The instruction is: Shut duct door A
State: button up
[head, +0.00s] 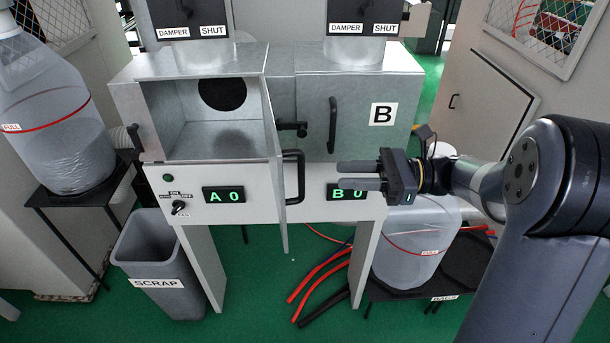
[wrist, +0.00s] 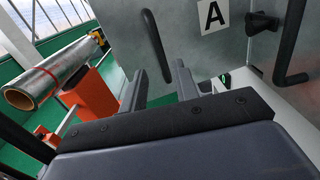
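Duct door A (head: 275,190) stands swung open toward me and shows nearly edge-on in the head view. The open compartment (head: 205,140) is to its left. The door's black bar handle (head: 300,178) is on its right-hand side. In the wrist view the door's outer face (wrist: 190,45) carries the A label (wrist: 212,14), and the handle (wrist: 153,45) shows near its left edge, ahead of the fingers. My gripper (head: 340,175) is open and empty, to the right of the handle and pointing left at it, with a gap between. It also shows in the wrist view (wrist: 161,72).
Duct door B (head: 360,110) is shut, with its own handle (head: 333,125). A black latch (head: 292,128) sits between the doors. Below are the A display (head: 223,195), a scrap bin (head: 160,260) and red hoses (head: 318,275). A foil roll (wrist: 50,75) shows in the wrist view.

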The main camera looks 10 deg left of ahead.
aim_at(301, 195)
jog(key=a, duration=0.3)
jog(key=s+a, duration=0.1)
jog(key=a, duration=0.2)
jog(key=s+a, duration=0.1)
jog(key=a, duration=0.2)
jog(key=shift+a+p, duration=0.2)
jog(key=shift+p, duration=0.15)
grip_shut()
